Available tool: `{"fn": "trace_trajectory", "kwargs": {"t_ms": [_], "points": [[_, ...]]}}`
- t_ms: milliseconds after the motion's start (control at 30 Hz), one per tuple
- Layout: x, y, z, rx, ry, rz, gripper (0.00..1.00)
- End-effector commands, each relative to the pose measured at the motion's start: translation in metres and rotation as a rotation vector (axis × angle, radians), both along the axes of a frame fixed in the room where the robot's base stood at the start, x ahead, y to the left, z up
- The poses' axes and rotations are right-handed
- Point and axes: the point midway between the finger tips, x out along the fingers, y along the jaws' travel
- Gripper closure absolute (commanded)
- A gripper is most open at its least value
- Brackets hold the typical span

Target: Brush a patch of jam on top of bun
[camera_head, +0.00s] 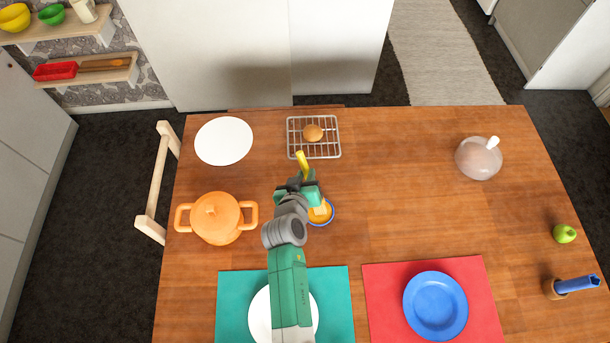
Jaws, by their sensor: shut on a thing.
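A small brown bun (313,132) rests on a wire rack (328,151) at the table's back. My gripper (308,187) is shut on a brush with a yellow handle (302,160), whose end points toward the rack. Below and right of the gripper is a small blue-rimmed bowl (331,217) with orange content, likely the jam. A pale orange piece, perhaps the brush head, shows over the bowl; I cannot tell whether it touches the content. My gripper and arm hide the bowl's left part. No jam patch is visible on the bun.
An orange pot (216,218) stands left of my arm, and a white plate (224,141) lies behind it. A glass jar (478,158) stands at right. A blue plate (435,305) lies on a red mat (486,279). The table between rack and jar is clear.

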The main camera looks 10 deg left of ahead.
Motion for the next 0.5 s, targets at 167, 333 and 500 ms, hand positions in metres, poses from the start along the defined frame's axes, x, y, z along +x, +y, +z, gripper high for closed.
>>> {"fn": "trace_trajectory", "kwargs": {"t_ms": [167, 333, 500], "points": [[-0.001, 0.0, -0.002, 0.0, 0.004, -0.001, 1.0], [-0.001, 0.0, 0.005, 0.0, 0.003, 0.0, 1.0], [-0.001, 0.0, 0.022, -0.001, 0.002, 0.001, 1.0]]}}
